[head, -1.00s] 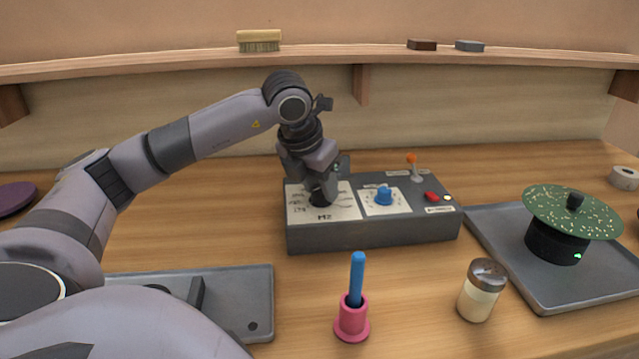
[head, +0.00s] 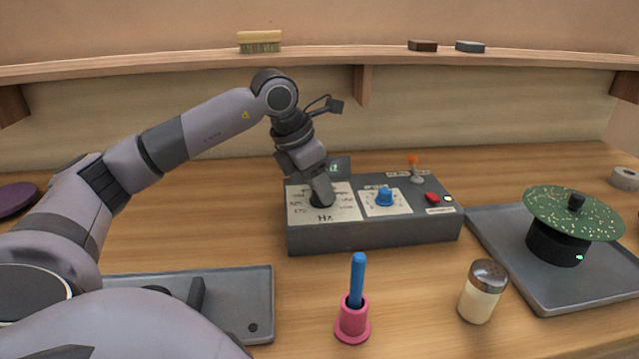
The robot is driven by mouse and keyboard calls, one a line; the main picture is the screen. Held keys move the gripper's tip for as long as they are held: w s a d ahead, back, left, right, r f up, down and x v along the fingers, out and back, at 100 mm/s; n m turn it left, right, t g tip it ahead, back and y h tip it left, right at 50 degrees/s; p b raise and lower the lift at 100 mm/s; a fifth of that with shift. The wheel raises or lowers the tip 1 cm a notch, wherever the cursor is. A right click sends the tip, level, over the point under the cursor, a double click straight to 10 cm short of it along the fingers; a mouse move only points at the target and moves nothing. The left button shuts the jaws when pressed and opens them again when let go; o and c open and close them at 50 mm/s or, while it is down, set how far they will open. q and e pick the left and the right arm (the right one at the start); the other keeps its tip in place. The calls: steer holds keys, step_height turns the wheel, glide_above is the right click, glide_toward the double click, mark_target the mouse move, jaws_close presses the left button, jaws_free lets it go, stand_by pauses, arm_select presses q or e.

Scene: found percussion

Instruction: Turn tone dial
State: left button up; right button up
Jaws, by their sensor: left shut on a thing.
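The grey control box (head: 375,232) stands on the wooden bench in the middle of the head view. A white panel (head: 345,208) with printed markings covers the left part of its top. My left gripper (head: 322,199) points down onto this panel and is shut on the dark tone dial, which its fingers mostly hide. The dial's pointer and setting cannot be made out. A blue knob (head: 384,197) sits on a second white plate to the right, apart from the gripper. My right gripper is not in view.
The box also carries an orange-tipped lever (head: 412,160) and a red button (head: 432,197). In front stand a pink holder with a blue stick (head: 352,322) and a shaker (head: 482,291). A green disc (head: 570,212) on a black base sits on the right tray (head: 500,225).

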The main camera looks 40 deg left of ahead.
arm_select(q)
steer(key=shift+m, duration=0.3)
steer(key=o, duration=1)
steer(key=shift+o, duration=0.2)
steer(key=v, duration=0.7)
steer(key=shift+a+r, duration=0.1)
